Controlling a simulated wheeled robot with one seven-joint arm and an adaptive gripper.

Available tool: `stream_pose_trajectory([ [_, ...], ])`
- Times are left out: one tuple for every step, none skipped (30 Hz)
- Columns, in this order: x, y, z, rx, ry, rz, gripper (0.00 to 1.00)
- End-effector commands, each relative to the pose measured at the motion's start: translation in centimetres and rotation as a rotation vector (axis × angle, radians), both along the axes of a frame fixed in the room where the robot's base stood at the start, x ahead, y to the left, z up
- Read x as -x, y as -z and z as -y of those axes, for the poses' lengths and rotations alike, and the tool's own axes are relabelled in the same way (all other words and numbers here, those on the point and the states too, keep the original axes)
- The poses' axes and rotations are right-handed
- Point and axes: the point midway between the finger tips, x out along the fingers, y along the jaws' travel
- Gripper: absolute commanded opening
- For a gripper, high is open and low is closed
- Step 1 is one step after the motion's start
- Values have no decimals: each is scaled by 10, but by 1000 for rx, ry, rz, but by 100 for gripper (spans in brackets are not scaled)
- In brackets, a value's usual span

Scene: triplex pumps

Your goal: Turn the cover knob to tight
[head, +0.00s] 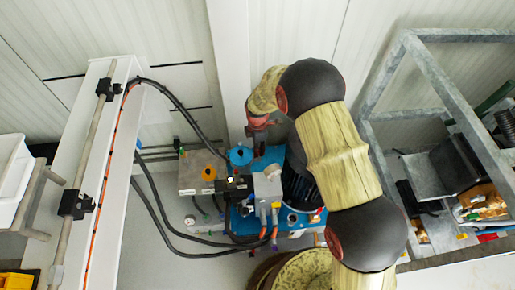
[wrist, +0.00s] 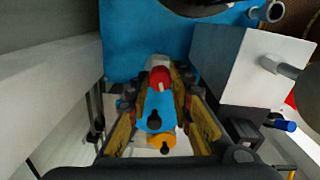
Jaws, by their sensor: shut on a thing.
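My gripper (wrist: 159,80) is shut on a small red knob (wrist: 160,76) with a pale mark, which sits between its fingertips in the wrist view. I take this red part to be the cover knob; its pointer and any marking for tight cannot be read. In the head view my arm reaches over the blue pump unit (head: 291,220), and my gripper (head: 257,131) points down at its back edge. The fingers are small and dark there, and the knob's details are hidden.
A blue cap (head: 240,157) and an orange cap (head: 209,174) stand close to my gripper. Black hoses (head: 158,215) loop at the left. A white beam (head: 90,170) stands further left, and a grey metal frame (head: 440,90) stands at the right.

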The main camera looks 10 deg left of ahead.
Motion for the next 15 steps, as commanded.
stream_pose_trajectory([
  [0, 0, 0, 0, 0, 0, 0],
  [0, 0, 0, 0, 0, 0, 0],
  [0, 0, 0, 0, 0, 0, 0],
  [0, 0, 0, 0, 1, 0, 0],
  [0, 0, 0, 0, 2, 0, 0],
  [0, 0, 0, 0, 5, 0, 0],
  [0, 0, 0, 0, 8, 0, 0],
  [0, 0, 0, 0, 13, 0, 0],
  [0, 0, 0, 0, 22, 0, 0],
  [0, -1, 0, 0, 30, 0, 0],
  [0, -1, 0, 0, 38, 0, 0],
  [0, -1, 0, 0, 54, 0, 0],
  [0, -1, 0, 0, 68, -1, 0],
  [0, -1, 0, 0, 83, -1, 0],
  [0, -1, 0, 0, 105, -1, 0],
])
